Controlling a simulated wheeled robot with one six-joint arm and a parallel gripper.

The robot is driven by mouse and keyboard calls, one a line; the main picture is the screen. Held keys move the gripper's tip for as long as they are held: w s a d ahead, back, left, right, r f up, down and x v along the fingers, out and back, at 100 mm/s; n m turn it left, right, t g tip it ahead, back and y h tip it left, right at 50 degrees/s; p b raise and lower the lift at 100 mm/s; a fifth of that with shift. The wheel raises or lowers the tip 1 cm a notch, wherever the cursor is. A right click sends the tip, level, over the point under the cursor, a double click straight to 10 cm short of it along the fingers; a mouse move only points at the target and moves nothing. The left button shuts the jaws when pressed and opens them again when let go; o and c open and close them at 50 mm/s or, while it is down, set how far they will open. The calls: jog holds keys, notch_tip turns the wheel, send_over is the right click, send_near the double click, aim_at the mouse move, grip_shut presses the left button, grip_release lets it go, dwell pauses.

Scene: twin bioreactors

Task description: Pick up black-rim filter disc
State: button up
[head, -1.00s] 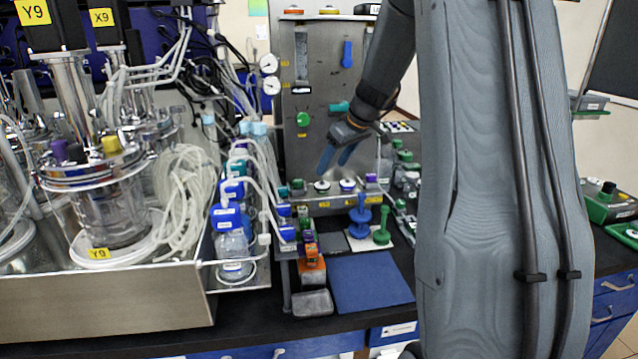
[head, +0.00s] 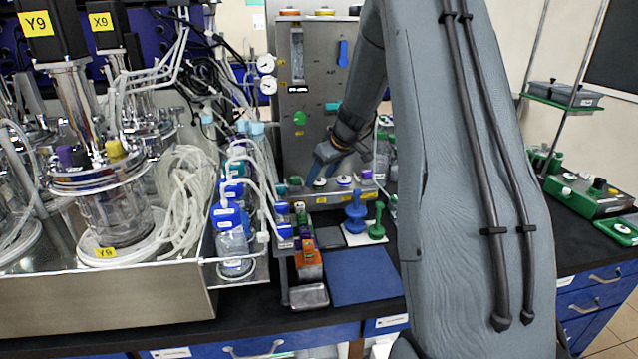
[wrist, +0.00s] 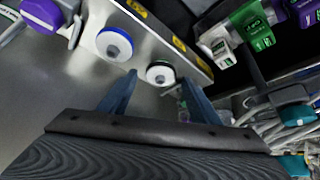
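The black-rim filter disc (head: 320,183) has a white centre and sits on the grey metal ledge at the front of the upright panel. In the wrist view the black-rim disc (wrist: 160,73) lies between and just beyond the two blue fingertips. My gripper (head: 321,177) is above the ledge at this disc, and it also shows in the wrist view (wrist: 158,79). It is open with nothing held. I cannot tell whether the fingers touch the disc. A blue-rim disc (wrist: 114,43) sits beside it on the ledge and also shows in the head view (head: 344,181).
A purple-capped part (wrist: 42,14) and a green-capped part (head: 295,182) flank the discs. Blue (head: 355,212) and green (head: 377,222) stands are in front of the ledge. A bare blue mat (head: 363,277) lies nearer. Tubing and blue-capped bottles (head: 228,217) stand to the left.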

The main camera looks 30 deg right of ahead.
aim_at(322, 182)
jog(key=c, duration=0.9)
jog(key=shift+r+b, duration=0.5)
jog(key=shift+r, duration=0.3)
jog(key=shift+s+r+b, duration=0.15)
jog(key=shift+r+b, duration=0.45)
jog(key=shift+r, duration=0.35)
jog(key=s+d+b, duration=0.2)
jog(key=s, duration=0.6)
jog(key=s+d+b, duration=0.3)
jog(key=s, duration=0.6)
jog(key=shift+d+b, duration=0.2)
jog(key=shift+b, duration=0.15)
